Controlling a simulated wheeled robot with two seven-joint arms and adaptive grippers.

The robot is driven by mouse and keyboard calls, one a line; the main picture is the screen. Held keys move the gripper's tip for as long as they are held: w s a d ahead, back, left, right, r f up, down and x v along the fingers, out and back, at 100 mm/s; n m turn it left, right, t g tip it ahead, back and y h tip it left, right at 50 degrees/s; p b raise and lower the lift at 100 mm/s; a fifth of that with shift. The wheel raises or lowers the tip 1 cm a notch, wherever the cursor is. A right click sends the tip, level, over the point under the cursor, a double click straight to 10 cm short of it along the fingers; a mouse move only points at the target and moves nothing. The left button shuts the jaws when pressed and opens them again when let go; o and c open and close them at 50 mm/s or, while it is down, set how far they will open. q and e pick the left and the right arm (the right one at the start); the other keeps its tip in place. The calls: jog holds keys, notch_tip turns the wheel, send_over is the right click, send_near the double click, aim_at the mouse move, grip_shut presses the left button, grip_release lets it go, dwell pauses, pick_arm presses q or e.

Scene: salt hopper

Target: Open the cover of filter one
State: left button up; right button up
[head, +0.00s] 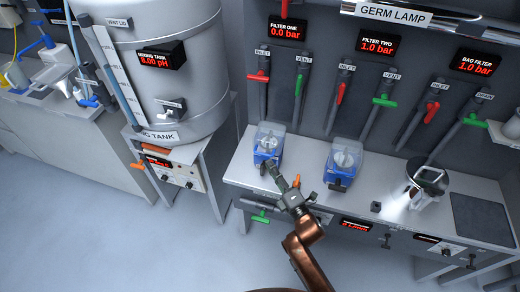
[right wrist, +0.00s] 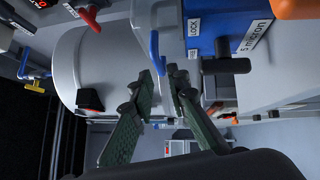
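Filter one (head: 264,154) is a blue unit with a clear cover (head: 270,134) on the bench below the "FILTER ONE 0.0 bar" display. The cover appears closed. My left gripper is out of view.
Filter two (head: 342,168), a similar blue unit, stands to the right on the bench (head: 310,190). Red and green inlet and vent handles are on the wall behind. The mixing tank (head: 190,75) stands left.

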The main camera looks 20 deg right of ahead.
aim_at(263, 154)
jog(key=b+x, duration=0.1)
jog(key=x, duration=0.4)
jog(key=shift+w+a+r, duration=0.1)
jog(key=shift+w, duration=0.15)
jog(key=shift+w+r, duration=0.1)
jog(key=shift+w, duration=0.25)
jog(key=shift+c, duration=0.3)
jog(key=c, duration=0.3)
jog(key=shift+a, duration=0.1)
grip_shut()
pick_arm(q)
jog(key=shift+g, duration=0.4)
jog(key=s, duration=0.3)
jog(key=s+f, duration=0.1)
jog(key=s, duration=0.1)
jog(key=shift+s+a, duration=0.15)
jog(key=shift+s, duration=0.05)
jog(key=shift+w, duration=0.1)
